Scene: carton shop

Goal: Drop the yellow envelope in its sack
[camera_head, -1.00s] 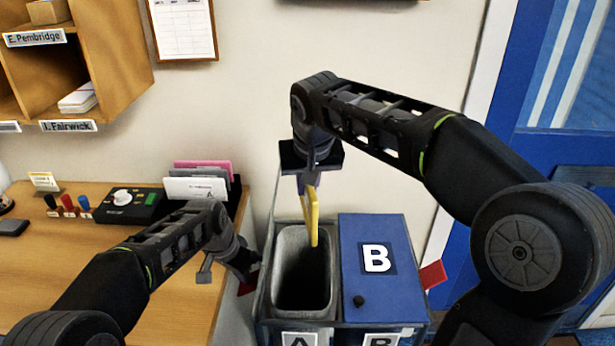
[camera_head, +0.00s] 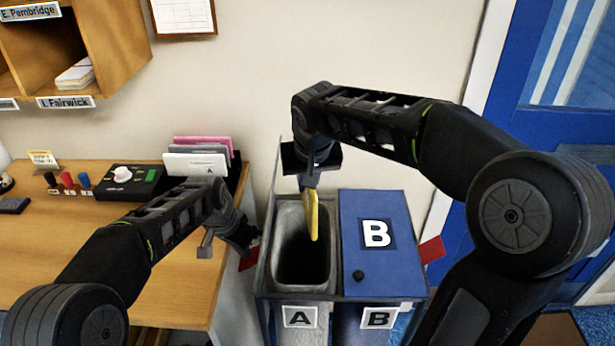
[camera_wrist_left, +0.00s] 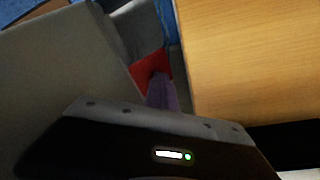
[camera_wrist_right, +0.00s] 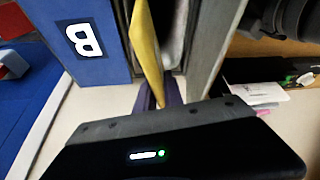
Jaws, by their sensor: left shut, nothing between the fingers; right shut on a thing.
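The yellow envelope (camera_head: 311,214) hangs edge-on from my right gripper (camera_head: 308,183), which is shut on it. It is above the open grey sack (camera_head: 284,279) labelled A, its lower end at about the level of the mouth. In the right wrist view the envelope (camera_wrist_right: 146,45) reaches away from the fingers (camera_wrist_right: 157,98) beside the blue B lid. The sack marked B is covered by a blue lid (camera_head: 398,262). My left gripper (camera_head: 248,256) is shut and empty between the desk and sack A. Its fingers (camera_wrist_left: 161,92) show in the left wrist view near a red piece.
The wooden desk (camera_head: 172,285) at left carries a black control box (camera_head: 131,180), stamps and a rack of envelopes (camera_head: 197,163). Pigeonholes (camera_head: 115,45) hang above. A red tab (camera_head: 432,250) sticks out right of the B lid. A blue door stands at right.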

